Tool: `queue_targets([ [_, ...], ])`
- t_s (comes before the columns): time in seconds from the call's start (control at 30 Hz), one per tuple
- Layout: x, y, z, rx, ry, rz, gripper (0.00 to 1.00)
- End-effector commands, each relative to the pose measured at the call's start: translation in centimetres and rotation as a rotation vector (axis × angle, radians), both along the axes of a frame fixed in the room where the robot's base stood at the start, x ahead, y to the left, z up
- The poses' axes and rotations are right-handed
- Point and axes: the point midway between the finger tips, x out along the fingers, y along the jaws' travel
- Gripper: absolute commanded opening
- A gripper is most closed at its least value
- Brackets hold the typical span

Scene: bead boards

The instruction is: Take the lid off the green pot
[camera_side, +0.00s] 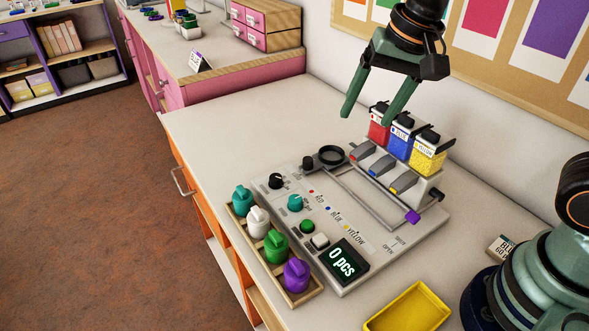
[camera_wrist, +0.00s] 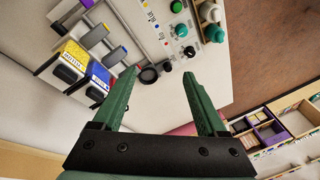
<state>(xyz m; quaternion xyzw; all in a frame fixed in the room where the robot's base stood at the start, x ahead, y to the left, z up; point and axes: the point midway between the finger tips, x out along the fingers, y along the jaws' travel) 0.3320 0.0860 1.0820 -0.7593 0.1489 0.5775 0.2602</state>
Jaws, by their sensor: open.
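The green pot (camera_side: 276,252) stands in a narrow wooden tray (camera_side: 304,297) at the left edge of the bead machine, between a white pot (camera_side: 258,222) and a purple pot (camera_side: 296,274). A green knobbed lid (camera_side: 275,239) sits on its top. My gripper (camera_side: 367,115) is open and empty, high above the back of the machine, well away from the green pot. In the wrist view my gripper (camera_wrist: 157,78) has its fingers spread with nothing between them. The green pot is not clearly visible there.
A teal pot (camera_side: 242,198) stands at the tray's far end. The bead machine (camera_side: 410,245) has knobs, a display reading "0 pcs" and red, blue and yellow bead hoppers (camera_side: 427,157). A yellow tray (camera_side: 410,308) lies in front. The table behind the machine is clear.

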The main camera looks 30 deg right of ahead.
Motion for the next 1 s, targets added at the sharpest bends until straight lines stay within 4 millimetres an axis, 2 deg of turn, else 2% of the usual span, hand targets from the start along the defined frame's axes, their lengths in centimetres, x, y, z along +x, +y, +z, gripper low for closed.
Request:
queue_targets([
  [0.03,0.6,1.6,-0.4,0.020,0.038,-0.061,0.75],
  [0.23,2.0,7.5,-2.2,0.082,0.164,-0.375,0.75],
  [0.5,2.1,15.2,-5.9,0.085,0.281,-0.779,0.75],
  [0.7,1.6,18.0,-7.6,0.073,0.304,-0.941,0.75],
  [0.87,1.5,18.3,-9.0,0.069,0.308,-0.972,0.75],
  [1.0,1.5,18.2,-11.3,0.068,0.309,-0.972,0.75],
])
